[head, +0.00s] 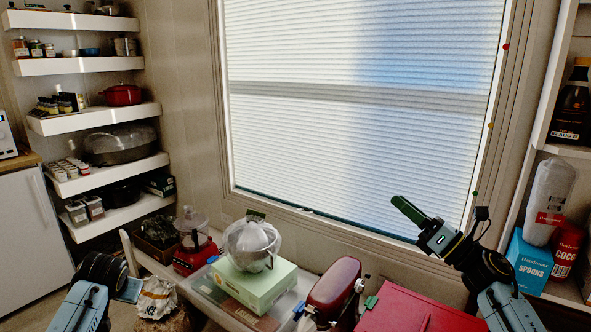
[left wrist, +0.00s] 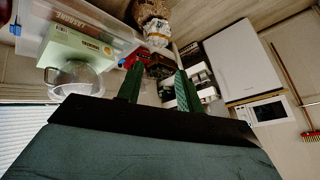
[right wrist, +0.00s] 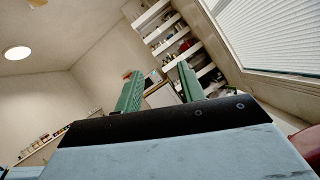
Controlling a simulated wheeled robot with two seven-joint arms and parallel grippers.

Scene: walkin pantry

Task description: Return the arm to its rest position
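My right gripper (head: 408,211) is raised in front of the window at the right of the head view, its green fingers pointing up and left. In the right wrist view its two fingers (right wrist: 159,80) stand apart with nothing between them. My left arm (head: 90,300) shows at the lower left of the head view; its fingers are not clear there. In the left wrist view the left gripper's green fingers (left wrist: 158,84) are also apart and empty. Neither gripper touches anything.
Shelves (head: 95,118) stand left; another shelf unit (head: 545,90) stands right.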

